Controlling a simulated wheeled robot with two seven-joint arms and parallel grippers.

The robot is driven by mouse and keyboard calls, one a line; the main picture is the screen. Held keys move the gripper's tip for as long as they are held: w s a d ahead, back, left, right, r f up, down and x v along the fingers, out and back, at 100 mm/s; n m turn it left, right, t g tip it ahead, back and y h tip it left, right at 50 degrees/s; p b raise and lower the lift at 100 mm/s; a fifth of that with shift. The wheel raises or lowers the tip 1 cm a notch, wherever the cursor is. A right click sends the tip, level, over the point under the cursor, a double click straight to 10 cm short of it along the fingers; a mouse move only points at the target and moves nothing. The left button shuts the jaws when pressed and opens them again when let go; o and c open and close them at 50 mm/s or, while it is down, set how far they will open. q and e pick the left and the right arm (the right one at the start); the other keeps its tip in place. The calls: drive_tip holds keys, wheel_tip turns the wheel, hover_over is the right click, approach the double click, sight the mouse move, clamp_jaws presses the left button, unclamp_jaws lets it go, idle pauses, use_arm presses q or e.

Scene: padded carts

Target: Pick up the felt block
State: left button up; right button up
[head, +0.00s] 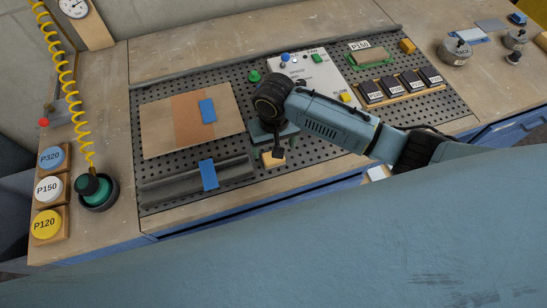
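A small tan block (268,161), which looks like the felt block, lies near the front edge of the perforated mat, partly hidden by my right gripper. My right gripper (278,153) comes in from the right and points down, with its dark fingertips at the block's upper right side. Whether the fingers touch the block, and whether they are apart or closed, cannot be made out from this angle. My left gripper is not in view.
A blue-grey pad (289,132) lies just behind the fingertips. A wooden panel (160,125) with blue tape is to the left, above a grey taped strip (165,188). A white control panel (325,78) and a row of dark blocks (412,83) are behind and right.

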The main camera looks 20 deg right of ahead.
wheel_tip(320, 180, down, 5)
drive_tip(key=shift+r, duration=0.2)
drive_tip(key=shift+c, duration=0.3)
drive_tip(key=c, duration=1)
drive_tip(key=shift+r, duration=0.15)
wheel_tip(320, 180, up, 10)
drive_tip(key=shift+f+p, duration=0.1)
drive_tip(key=shift+p, duration=0.4)
